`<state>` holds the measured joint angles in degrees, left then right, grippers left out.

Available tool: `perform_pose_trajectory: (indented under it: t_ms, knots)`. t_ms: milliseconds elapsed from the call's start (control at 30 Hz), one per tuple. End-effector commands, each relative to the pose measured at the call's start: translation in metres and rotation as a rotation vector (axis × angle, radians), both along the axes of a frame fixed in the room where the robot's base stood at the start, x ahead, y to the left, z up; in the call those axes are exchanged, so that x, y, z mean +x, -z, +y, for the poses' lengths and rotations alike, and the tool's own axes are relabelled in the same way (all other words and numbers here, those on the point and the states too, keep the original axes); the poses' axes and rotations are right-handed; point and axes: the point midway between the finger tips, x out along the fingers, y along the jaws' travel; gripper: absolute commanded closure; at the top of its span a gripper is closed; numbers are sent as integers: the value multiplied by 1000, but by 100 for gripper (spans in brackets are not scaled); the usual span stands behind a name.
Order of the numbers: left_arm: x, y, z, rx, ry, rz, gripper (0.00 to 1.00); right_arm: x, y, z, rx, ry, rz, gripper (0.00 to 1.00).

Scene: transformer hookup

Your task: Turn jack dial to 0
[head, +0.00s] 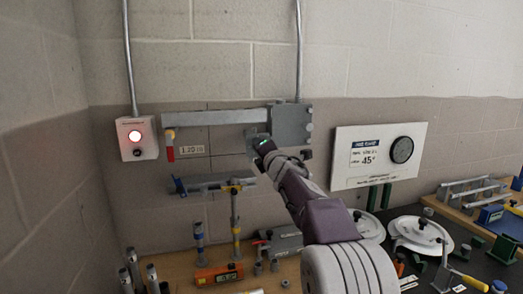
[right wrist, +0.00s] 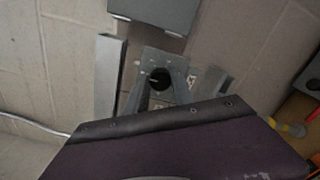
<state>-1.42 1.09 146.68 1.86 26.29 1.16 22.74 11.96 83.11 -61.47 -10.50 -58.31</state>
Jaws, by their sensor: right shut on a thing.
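The jack dial (right wrist: 158,76) is a small round black knob on a grey wall plate (right wrist: 150,60). Small markings show around it, too small to read. In the right wrist view, the two fingers of my right gripper (head: 257,144) reach up to either side of the dial, shut on it. In the head view the gripper is at the wall below the grey rail, and it hides the dial. My left gripper is not in view.
A grey rail (head: 215,117) runs above the gripper, with a 1.20 label (head: 193,149) below it. A white panel (head: 350,177) with a black round dial hangs to the right. Tools crowd the bench below.

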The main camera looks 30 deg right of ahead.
Motion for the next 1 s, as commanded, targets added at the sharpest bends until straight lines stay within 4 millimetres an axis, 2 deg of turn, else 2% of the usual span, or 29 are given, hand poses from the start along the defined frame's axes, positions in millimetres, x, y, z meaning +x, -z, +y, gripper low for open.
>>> perform_pose_trajectory:
  t_ms: [467,500,567,867,1000]
  knots:
    - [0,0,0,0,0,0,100,0,-1,0,-12,0,2,100]
    - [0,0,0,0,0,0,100,0,-1,0,-12,0,2,65]
    - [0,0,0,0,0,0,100,0,-1,0,-11,0,2,48]
    - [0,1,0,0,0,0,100,-1,0,0,-11,0,2,48]
    - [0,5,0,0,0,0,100,-12,0,3,-12,0,1,48]
